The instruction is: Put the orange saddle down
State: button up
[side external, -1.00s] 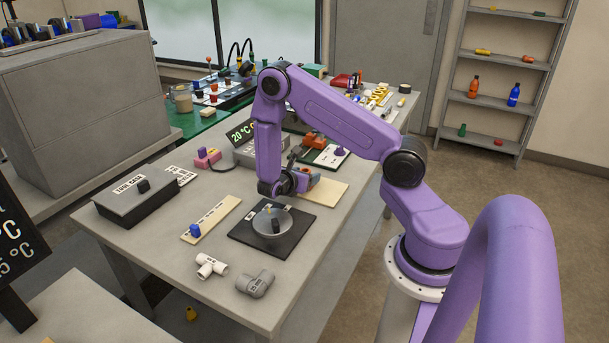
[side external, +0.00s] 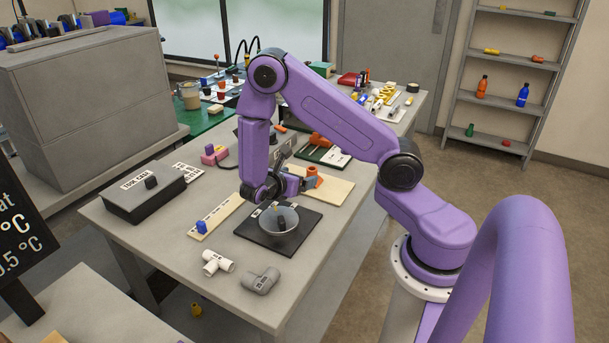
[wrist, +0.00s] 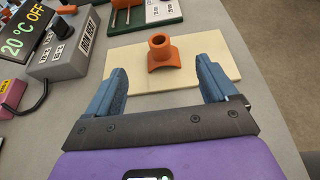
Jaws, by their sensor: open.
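The orange saddle (wrist: 163,50), a short upright pipe stub on a curved base, rests on a cream board (wrist: 200,46) in the wrist view. In the side view the saddle (side external: 314,179) stands on the same board (side external: 335,193), just right of my gripper. My gripper (wrist: 162,82) is open with nothing between its blue fingers. The saddle lies ahead of the fingertips, apart from both. In the side view my gripper (side external: 301,184) is low over the near left part of the board, partly hidden by the wrist.
White (side external: 217,262) and grey (side external: 260,281) pipe fittings lie at the front. A grey control box (wrist: 65,58) is left of the board. A green-and-white board (wrist: 150,14) lies beyond.

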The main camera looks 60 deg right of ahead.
jog(key=v, duration=0.2)
jog(key=shift+a+r, duration=0.15)
jog(key=shift+a, duration=0.05)
jog(key=s+a+r+m+y, duration=0.2)
jog(key=s+a+r+y, duration=0.4)
jog(key=s+a, duration=0.3)
jog(key=s+a+r+m+y, duration=0.3)
jog(key=s+a+r+y, duration=0.3)
jog(key=s, duration=0.7)
jog(key=a+y, duration=0.2)
jog(key=a, duration=0.1)
jog(key=shift+s+a, duration=0.35)
jog(key=shift+a, duration=0.05)
